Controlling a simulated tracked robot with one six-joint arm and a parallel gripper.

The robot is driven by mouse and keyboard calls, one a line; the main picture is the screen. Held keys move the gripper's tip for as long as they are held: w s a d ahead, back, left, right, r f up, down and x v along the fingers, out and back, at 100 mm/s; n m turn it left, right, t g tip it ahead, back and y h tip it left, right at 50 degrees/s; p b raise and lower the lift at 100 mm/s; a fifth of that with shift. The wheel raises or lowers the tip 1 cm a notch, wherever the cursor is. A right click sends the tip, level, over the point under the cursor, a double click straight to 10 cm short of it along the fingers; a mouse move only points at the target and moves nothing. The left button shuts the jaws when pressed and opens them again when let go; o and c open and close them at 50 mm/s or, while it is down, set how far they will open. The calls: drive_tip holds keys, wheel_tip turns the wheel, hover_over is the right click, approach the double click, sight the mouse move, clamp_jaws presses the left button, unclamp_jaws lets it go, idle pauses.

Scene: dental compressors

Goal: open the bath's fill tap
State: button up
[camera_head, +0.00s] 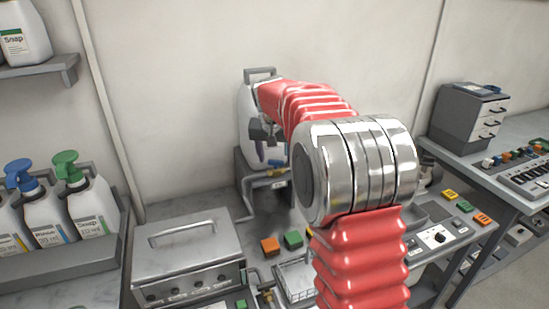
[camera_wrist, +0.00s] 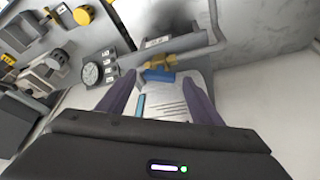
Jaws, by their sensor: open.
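A brass tap with a blue handle (camera_wrist: 159,75) sits on a grey pipe in the wrist view. In the head view the blue handle (camera_head: 276,163) shows low in front of the white canister (camera_head: 247,110). My gripper (camera_wrist: 161,78) is open, its two dark purple fingers either side of the blue handle in the picture; I cannot tell whether they touch it. In the head view my gripper (camera_head: 273,153) points down by the canister, partly behind my red arm. A lidded metal box (camera_head: 188,240), perhaps the bath, stands at the front left.
Soap and rinse bottles (camera_head: 90,205) stand on a left shelf. Orange (camera_head: 270,245) and green (camera_head: 293,239) blocks lie on the bench. A control panel (camera_head: 440,238) is at the right, and a grey drawer unit (camera_head: 470,115) behind. A round gauge (camera_wrist: 92,73) sits left of the tap.

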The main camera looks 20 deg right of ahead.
drive_tip(key=shift+w+d+f, duration=0.1)
drive_tip(key=shift+f, duration=0.2)
drive_tip(key=shift+c, duration=0.3)
drive_tip(key=c, duration=0.9)
drive_tip(key=shift+a, duration=0.25)
drive_tip(key=shift+c, duration=0.5)
drive_tip(key=shift+d, duration=0.15)
